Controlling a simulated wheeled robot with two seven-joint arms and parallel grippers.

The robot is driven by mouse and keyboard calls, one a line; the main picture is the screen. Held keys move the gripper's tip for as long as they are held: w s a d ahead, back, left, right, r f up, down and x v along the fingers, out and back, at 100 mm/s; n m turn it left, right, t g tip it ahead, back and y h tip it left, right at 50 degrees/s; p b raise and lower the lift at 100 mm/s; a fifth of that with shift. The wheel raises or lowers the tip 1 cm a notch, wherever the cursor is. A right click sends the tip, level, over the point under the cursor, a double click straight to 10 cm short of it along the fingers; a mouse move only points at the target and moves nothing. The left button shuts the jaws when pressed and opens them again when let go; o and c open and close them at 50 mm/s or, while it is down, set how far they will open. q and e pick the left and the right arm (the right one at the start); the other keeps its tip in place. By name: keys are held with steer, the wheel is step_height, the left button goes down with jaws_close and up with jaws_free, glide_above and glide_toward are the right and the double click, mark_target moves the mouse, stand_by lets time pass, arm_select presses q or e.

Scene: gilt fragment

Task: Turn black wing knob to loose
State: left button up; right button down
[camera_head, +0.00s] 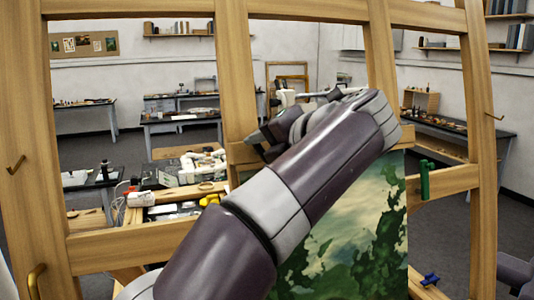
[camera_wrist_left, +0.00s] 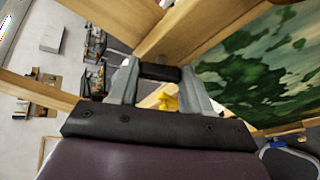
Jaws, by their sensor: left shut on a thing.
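The black wing knob (camera_wrist_left: 160,72) shows in the left wrist view as a short dark bar between the two grey fingers of my left gripper (camera_wrist_left: 159,80). The fingers are closed on its ends, by the wooden easel (camera_wrist_left: 172,38). In the head view my left gripper (camera_head: 262,138) is at the easel's middle post, largely hidden by my wrist. The knob cannot be told apart clearly there, and its turn angle is not readable. My right gripper is not in view.
The painted canvas (camera_head: 350,235) stands right of the middle post, behind my forearm. A green knob (camera_head: 425,180) and a blue knob (camera_head: 430,280) are at the right. A yellow object (camera_head: 209,200) is at the left. Worktables (camera_head: 180,125) stand behind.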

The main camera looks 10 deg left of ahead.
arm_select(q)
steer(key=n+h+b, duration=0.1)
steer(key=n+h, duration=0.1)
steer(key=n, duration=0.3)
steer(key=n+h+b, duration=0.1)
steer(key=n+b, duration=0.1)
steer(key=n, duration=0.2)
steer(key=shift+a+n+t+h, duration=0.15)
steer(key=shift+n+t+h, duration=0.25)
steer(key=shift+r, duration=0.1)
stand_by(0.5)
steer(key=o, duration=1.1)
steer(key=shift+c, duration=0.2)
steer(key=p+v, duration=0.3)
steer(key=v, duration=0.9)
steer(key=shift+s, duration=0.3)
steer(key=shift+r, duration=0.15)
